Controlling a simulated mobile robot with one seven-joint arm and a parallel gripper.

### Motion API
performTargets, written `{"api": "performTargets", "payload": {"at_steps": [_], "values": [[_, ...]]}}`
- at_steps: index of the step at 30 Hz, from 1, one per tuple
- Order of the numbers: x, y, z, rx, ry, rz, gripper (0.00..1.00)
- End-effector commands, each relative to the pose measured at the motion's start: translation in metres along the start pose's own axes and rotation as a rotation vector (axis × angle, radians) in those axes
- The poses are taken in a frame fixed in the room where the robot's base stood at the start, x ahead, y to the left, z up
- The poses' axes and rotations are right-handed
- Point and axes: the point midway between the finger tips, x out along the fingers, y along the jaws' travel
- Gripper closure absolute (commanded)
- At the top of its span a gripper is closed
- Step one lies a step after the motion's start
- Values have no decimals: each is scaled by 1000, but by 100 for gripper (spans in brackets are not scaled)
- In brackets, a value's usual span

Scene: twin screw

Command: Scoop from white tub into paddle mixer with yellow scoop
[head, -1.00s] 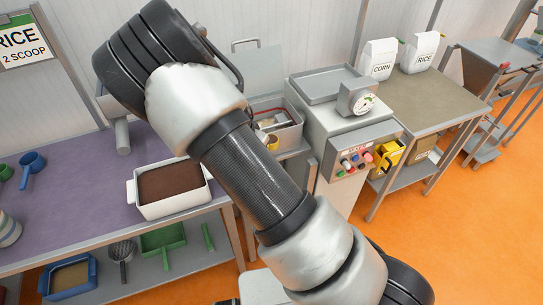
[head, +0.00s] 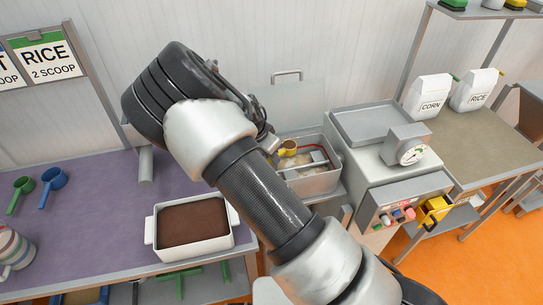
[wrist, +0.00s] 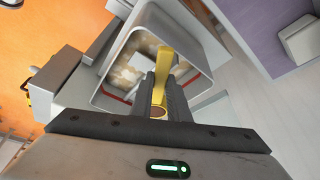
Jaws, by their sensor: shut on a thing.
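The white tub (head: 195,251) stands on the purple table and holds a brown material with a nearly level surface. The paddle mixer (head: 316,184) is an open metal box with pale patches and a red rim inside. My gripper (wrist: 160,92) is shut on the yellow scoop (wrist: 164,66). In the head view the scoop (head: 287,150) shows over the mixer's opening, with something brown in its cup. In the wrist view the mixer's opening (wrist: 130,85) lies beyond the fingers. My arm hides part of the mixer's left side.
A control panel with coloured knobs (head: 397,214) and a dial scale (head: 411,154) stand right of the mixer. Green (head: 22,186) and blue (head: 53,184) scoops lie at the table's left. The mixer's raised lid (head: 290,103) is behind it.

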Motion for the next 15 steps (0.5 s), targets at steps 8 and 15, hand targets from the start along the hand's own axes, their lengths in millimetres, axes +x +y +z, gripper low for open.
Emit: {"api": "performTargets", "payload": {"at_steps": [8, 15], "values": [[-10, 4, -9, 64, -82, -125, 100], [-19, 8, -14, 120, -172, -262, 100]]}}
